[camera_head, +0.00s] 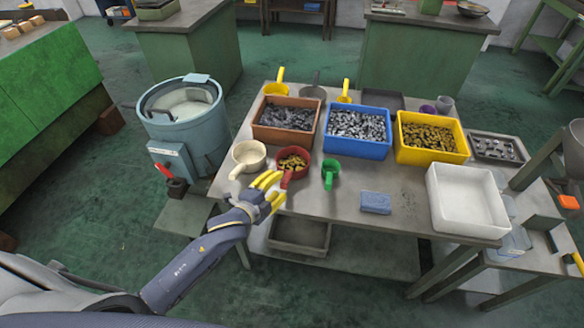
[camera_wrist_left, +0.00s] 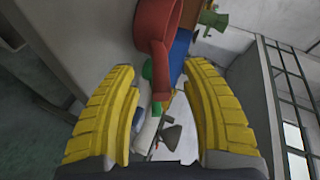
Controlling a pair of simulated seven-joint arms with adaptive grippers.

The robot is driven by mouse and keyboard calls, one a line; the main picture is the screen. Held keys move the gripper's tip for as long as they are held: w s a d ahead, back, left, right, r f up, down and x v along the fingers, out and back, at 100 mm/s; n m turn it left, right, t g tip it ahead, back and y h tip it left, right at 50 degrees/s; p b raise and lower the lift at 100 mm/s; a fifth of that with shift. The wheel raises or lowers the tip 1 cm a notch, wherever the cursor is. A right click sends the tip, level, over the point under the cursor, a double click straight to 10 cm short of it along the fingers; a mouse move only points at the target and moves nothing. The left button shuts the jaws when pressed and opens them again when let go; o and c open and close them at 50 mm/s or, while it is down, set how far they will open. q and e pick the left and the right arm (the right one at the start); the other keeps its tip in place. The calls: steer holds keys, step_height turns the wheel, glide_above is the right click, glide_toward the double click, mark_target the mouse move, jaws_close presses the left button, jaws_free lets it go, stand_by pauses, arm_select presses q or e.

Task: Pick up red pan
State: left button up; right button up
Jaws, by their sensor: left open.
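The red pan (camera_head: 300,154) stands near the front edge of the table (camera_head: 340,197), with brass-coloured parts inside and its handle toward the front. My left gripper (camera_head: 276,188) has yellow fingers. It is at the table's front edge, beside the pan's handle. In the left wrist view the red pan (camera_wrist_left: 157,17) is at the top, its handle pointing down toward the space between the fingers. The left gripper (camera_wrist_left: 155,100) is open, with nothing clearly held. My right gripper is not in view.
A cream pan (camera_head: 249,157) is left of the red pan and a green scoop (camera_head: 331,174) right of it. Brown, blue (camera_head: 357,147) and yellow bins of parts stand behind. A white bin (camera_head: 466,203) is at right. A machine drum (camera_head: 186,130) stands left of the table.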

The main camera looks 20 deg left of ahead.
mark_target(287, 178)
arm_select(q)
steer(key=shift+d+x, duration=0.15)
steer(key=shift+x, duration=1.1)
steer(key=shift+d+x, duration=0.2)
steer(key=shift+x, duration=1.05)
steer(key=shift+r, duration=0.1)
steer(key=shift+c, duration=0.5)
steer(key=shift+s, duration=0.1)
jaws_close()
